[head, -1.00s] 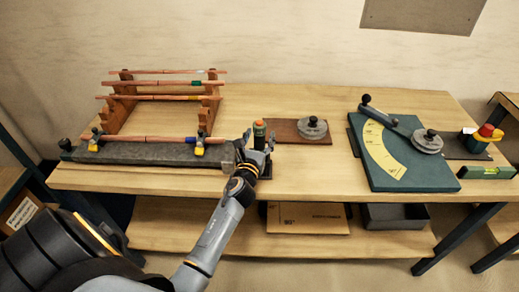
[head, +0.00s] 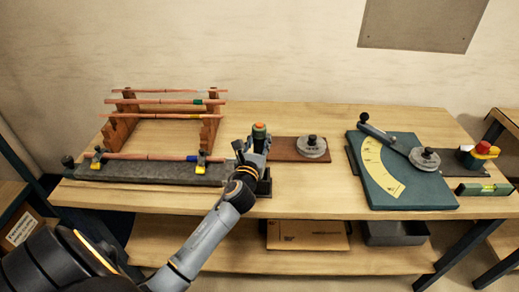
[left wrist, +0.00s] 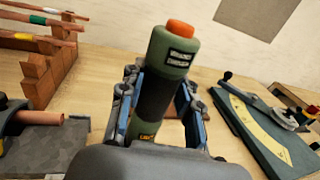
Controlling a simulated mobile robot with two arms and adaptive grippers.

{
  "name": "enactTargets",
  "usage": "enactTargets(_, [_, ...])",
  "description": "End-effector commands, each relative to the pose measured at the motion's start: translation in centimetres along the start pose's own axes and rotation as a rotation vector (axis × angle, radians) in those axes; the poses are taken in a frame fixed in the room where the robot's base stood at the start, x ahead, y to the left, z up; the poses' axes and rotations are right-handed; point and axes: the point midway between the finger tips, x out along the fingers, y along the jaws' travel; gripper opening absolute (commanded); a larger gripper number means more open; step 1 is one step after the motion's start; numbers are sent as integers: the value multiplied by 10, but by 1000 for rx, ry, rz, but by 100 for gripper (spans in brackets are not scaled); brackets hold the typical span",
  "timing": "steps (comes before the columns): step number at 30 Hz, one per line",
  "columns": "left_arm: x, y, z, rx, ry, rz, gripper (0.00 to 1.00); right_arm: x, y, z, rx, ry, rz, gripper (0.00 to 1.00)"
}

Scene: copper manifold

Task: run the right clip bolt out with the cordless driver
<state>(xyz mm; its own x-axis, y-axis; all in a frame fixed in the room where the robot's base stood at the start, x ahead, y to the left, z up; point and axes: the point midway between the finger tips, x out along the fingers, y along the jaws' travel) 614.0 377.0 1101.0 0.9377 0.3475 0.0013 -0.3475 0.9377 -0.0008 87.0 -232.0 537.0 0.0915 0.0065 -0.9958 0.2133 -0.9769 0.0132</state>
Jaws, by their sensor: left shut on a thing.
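The cordless driver (head: 259,139) has a green and black body with an orange cap and stands nearly upright. My left gripper (head: 254,158) is shut around it, with a finger on each side in the left wrist view (left wrist: 158,105). The driver also fills the middle of that view (left wrist: 170,60); its lower end is hidden. The right clip (head: 202,161), dark with a yellow part, sits over a copper pipe (head: 145,156) on the grey bed (head: 140,174), left of the driver. Its bolt is too small to make out. My right gripper is not in view.
A dark holder (head: 265,187) stands under the driver. The left clip (head: 97,160) sits on the same bed. A wooden rack (head: 122,128) with copper pipes stands behind. A brown board (head: 287,149) and a green angle plate (head: 415,180) are at the right.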

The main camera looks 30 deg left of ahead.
Motion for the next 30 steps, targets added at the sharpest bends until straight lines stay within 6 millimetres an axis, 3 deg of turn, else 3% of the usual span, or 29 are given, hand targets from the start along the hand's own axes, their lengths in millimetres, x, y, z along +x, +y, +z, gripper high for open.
enactTargets(1, [0,0,15,3,-8,-4,0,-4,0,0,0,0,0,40])
enactTargets(9, [0,-1,48,2,-4,-2,0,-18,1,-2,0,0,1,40])
enactTargets(30, [0,-1,97,1,-4,-2,0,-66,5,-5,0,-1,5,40])
